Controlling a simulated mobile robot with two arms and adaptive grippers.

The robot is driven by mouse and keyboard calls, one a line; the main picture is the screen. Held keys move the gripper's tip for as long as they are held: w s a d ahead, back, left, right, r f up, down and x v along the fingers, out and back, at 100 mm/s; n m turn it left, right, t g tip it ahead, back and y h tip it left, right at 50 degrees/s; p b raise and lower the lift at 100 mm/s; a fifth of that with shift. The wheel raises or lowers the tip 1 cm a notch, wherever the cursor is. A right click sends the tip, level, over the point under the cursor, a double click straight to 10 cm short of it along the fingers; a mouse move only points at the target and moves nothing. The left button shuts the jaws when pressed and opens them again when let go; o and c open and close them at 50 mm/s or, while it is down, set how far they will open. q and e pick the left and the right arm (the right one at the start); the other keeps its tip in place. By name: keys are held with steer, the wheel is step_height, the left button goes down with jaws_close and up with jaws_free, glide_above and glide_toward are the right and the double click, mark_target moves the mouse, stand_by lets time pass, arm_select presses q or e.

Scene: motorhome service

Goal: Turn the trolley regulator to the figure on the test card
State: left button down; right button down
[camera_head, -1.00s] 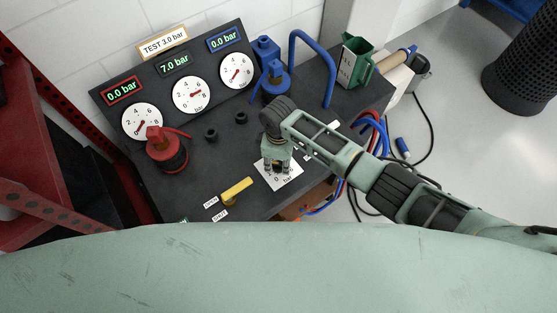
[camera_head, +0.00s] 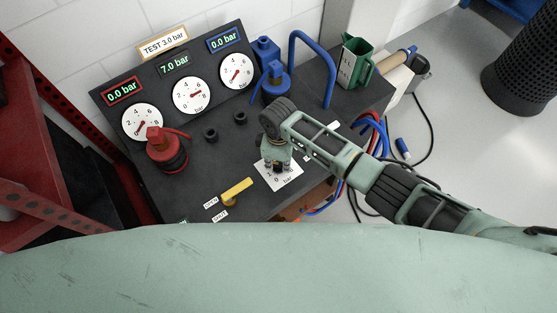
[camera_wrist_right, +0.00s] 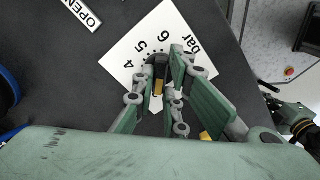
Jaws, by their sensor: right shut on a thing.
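The test card (camera_head: 163,43) at the top of the panel reads TEST 3.0 bar. The regulator is a small dark knob (camera_wrist_right: 157,62) with a yellow mark, over a white scale plate (camera_wrist_right: 128,50) lettered bar; 4, 5 and 6 show in the right wrist view. My right gripper (camera_head: 277,166) points down at the knob and is shut on it. The fingers hide part of the knob and scale, so I cannot tell which figure the mark meets. The middle display (camera_head: 175,64) reads 7.0 bar; the red (camera_head: 123,91) and blue (camera_head: 223,40) displays read 0.0 bar.
A yellow lever (camera_head: 237,188) with OPEN and SHUT labels lies left of the scale plate. A red fitting (camera_head: 165,152) and a blue fitting (camera_head: 272,82) stand on the dark trolley top. A green jug (camera_head: 357,62) stands at the back right. Hoses hang at the right edge.

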mark_target(279, 164)
steer(key=shift+r+m+p, duration=0.2)
steer(key=shift+m+p, duration=0.6)
steer(key=shift+m, duration=0.1)
steer(key=shift+m+p, duration=0.8)
steer(key=shift+m, duration=0.4)
steer(key=m+p, duration=0.1)
steer(key=m, duration=0.3)
steer(key=shift+f+p, duration=0.15)
steer(key=shift+p, duration=0.25)
steer(key=shift+m, duration=0.3)
steer(key=c, duration=1.8)
jaws_free()
step_height(279, 164, up, 12)
